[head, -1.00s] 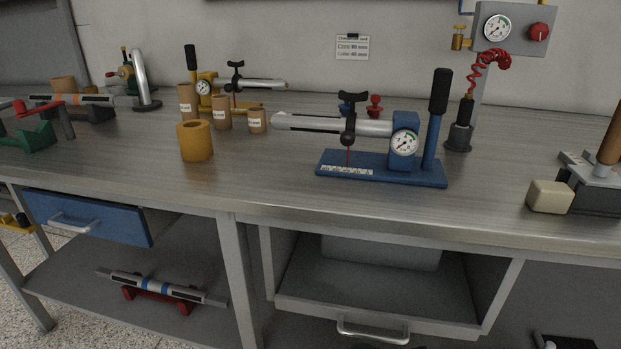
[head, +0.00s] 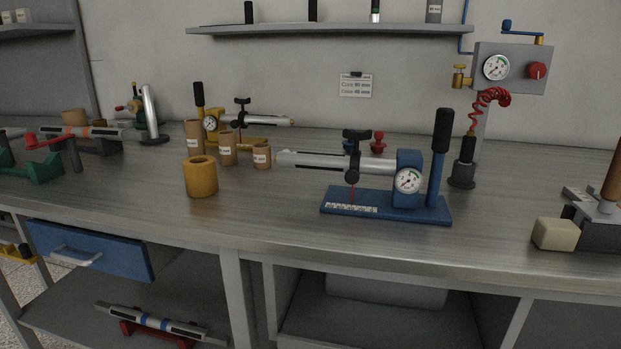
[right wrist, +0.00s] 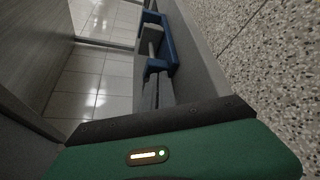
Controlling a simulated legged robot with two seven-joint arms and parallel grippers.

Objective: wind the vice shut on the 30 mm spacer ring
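No vice can be made out for certain. A dark grey device (head: 592,226) with a wooden handle and a pale block beside it is cut off by the right edge of the head view. No ring is marked readably as 30 mm. Several brown tubes with labels too small to read, one of them a short tube (head: 262,156), stand behind a thick ochre ring (head: 201,177). Neither gripper shows in the head view. In the right wrist view, grey and blue parts (right wrist: 157,60), possibly my right gripper, extend beyond my green wrist housing; its opening is unclear.
A blue press-like stand (head: 386,205) with a gauge stands mid-bench. A control box (head: 512,68) with a red knob and hose is behind it. A blue drawer (head: 90,252) sits below at left. The bench front (head: 275,215) is clear.

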